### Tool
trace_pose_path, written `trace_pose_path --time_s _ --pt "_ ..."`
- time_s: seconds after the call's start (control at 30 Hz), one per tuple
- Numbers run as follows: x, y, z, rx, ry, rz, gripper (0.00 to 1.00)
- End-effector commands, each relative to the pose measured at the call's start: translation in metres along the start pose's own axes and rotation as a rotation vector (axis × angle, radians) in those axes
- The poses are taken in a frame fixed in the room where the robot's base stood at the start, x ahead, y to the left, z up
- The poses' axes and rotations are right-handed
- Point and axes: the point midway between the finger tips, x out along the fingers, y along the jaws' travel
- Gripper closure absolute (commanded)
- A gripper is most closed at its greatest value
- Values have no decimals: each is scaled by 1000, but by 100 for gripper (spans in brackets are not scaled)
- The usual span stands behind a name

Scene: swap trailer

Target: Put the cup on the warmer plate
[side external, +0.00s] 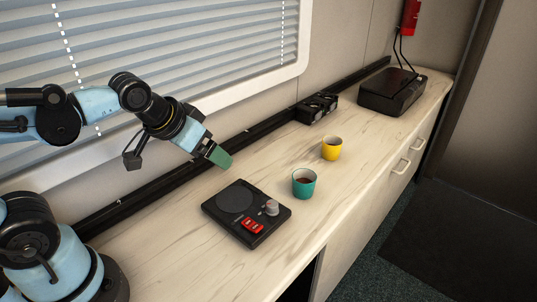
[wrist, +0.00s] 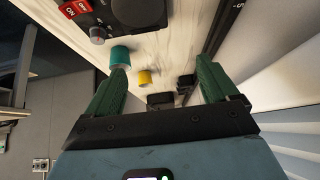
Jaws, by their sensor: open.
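The black warmer (side external: 266,238) lies on the counter, with a round dark plate (side external: 233,199), a grey knob and red switches. Its plate is bare. It also shows at the top of the wrist view (wrist: 92,18). A teal cup (side external: 304,187) with dark contents stands upright right of the warmer. A yellow cup (side external: 331,150) stands farther back. The wrist view shows the teal cup (wrist: 120,57) and the yellow cup (wrist: 144,78) too. My gripper (side external: 221,157) is open and empty, above the counter behind the warmer; its green fingers (wrist: 162,76) are spread wide in the wrist view.
A small black box with round openings (side external: 316,108) sits against the wall, and a larger black machine (side external: 392,92) stands at the far end. A black rail runs along the wall below the window blinds (side external: 190,50). The counter (side external: 262,165) between warmer, cups and rail is clear.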

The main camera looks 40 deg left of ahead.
Motion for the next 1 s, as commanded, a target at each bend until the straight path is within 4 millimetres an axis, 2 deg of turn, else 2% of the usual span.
trace_pose_path --time_s 0.1,0.2,0.67,0.83,1.0 --pt "-3 0 14 15 3 29 13" --pt "-4 1 19 24 6 41 8" --pt "-4 1 19 28 6 44 8" --pt "-4 7 1 50 5 78 8" --pt "3 22 -42 108 14 168 8"
